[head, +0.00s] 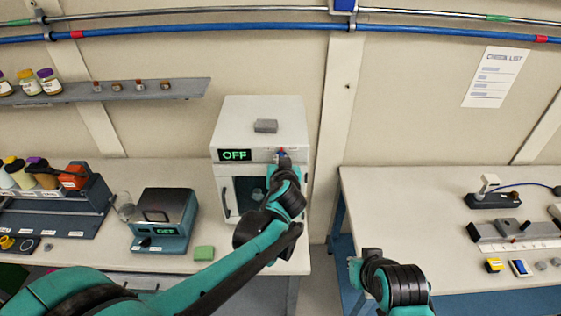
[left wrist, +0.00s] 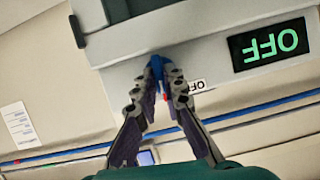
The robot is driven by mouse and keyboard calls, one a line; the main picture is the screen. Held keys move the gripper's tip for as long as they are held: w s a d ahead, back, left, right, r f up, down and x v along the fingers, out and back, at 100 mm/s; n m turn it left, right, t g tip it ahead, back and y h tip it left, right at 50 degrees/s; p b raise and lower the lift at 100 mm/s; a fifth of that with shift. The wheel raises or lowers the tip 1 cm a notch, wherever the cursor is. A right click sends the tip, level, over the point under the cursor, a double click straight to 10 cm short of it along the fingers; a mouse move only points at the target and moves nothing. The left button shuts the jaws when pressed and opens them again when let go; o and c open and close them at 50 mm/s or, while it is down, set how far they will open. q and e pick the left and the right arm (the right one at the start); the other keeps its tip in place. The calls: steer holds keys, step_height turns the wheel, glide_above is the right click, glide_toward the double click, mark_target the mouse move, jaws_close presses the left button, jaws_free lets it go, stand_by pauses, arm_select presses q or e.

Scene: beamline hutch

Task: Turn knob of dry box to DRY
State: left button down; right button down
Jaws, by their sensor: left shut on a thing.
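The dry box (head: 262,112) is a white cabinet on the left bench, with a dark window in its door. Its display (head: 235,155) reads OFF in green; it also shows upside down in the left wrist view (left wrist: 268,45). The knob (left wrist: 157,68) is blue, on the front panel, with a small OFF label (left wrist: 197,86) beside it. My left gripper (head: 282,156) is shut on the knob, its fingertips on either side of it. The knob is mostly hidden in the head view. My right gripper (head: 366,258) is by the right bench's left edge; its jaws are unclear.
A grey block (head: 265,126) lies on top of the dry box. A blue-grey device (head: 163,220) also showing OFF and a green block (head: 204,253) stand left of my arm. A gap separates the two benches. The right bench (head: 400,210) is clear on its left part.

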arm_select(q)
steer(key=shift+d+f+m+t+y+b, duration=0.2)
steer(key=shift+m+y+b, duration=0.6)
steer(key=shift+m, duration=0.55)
steer(key=shift+d+f+m+t+y+b, duration=0.15)
steer(key=shift+m+y+b, duration=0.4)
steer(key=shift+m+y, duration=0.65)
steer(key=shift+r+m, duration=0.15)
steer(key=shift+m, duration=0.2)
steer(key=c, duration=1.9)
jaws_free()
steer(key=shift+s+d, duration=0.1)
steer(key=shift+s, duration=0.05)
steer(key=v, duration=1.2)
